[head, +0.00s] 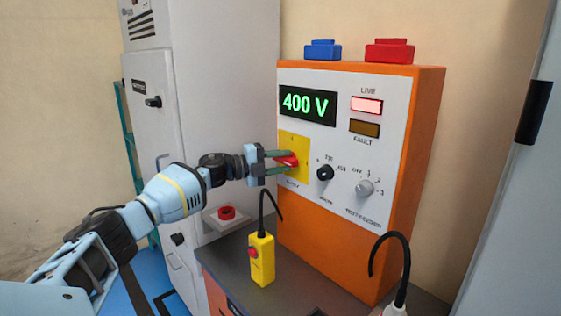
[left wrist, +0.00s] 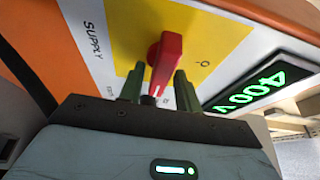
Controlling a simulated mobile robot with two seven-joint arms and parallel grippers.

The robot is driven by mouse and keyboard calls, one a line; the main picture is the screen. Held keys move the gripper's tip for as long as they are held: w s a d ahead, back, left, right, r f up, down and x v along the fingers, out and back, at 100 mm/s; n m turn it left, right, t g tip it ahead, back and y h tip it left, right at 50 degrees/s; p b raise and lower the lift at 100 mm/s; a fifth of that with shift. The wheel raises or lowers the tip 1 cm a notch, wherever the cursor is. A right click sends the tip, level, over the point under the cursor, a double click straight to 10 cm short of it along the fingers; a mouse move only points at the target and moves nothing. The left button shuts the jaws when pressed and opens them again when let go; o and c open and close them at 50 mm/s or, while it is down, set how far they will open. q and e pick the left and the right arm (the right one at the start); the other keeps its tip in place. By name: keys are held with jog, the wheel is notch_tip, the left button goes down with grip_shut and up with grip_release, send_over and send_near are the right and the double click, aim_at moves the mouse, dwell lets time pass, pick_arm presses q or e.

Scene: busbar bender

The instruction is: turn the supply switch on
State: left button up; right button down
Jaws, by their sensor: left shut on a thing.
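The supply switch is a red handle (head: 287,159) on a yellow plate (head: 299,173) at the left of the orange cabinet's white front panel. In the head view the handle lies roughly level. My left gripper (head: 290,161) reaches it from the left, with one green finger above the handle and one below. The left wrist view shows the red handle (left wrist: 166,60) between the two fingers of my left gripper (left wrist: 159,74), which is shut on it. The word SUPPLY is beside the plate. The display (head: 308,105) reads 400 V in green, and the LIVE lamp (head: 366,105) glows pale pink.
A black knob (head: 325,173) and a grey knob (head: 365,187) sit right of the switch. The FAULT lamp (head: 364,128) is dark amber. A yellow handheld box (head: 262,262) stands on the grey bench below. Blue (head: 322,50) and red (head: 389,51) blocks lie on the cabinet.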

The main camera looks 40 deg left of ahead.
dwell(0.5)
pick_arm(q)
jog(key=o, duration=0.6)
jog(key=shift+o, duration=0.2)
jog(key=b+v, duration=0.1)
jog(key=v, duration=0.6)
jog(key=shift+s+a, duration=0.15)
jog(key=shift+s, duration=0.2)
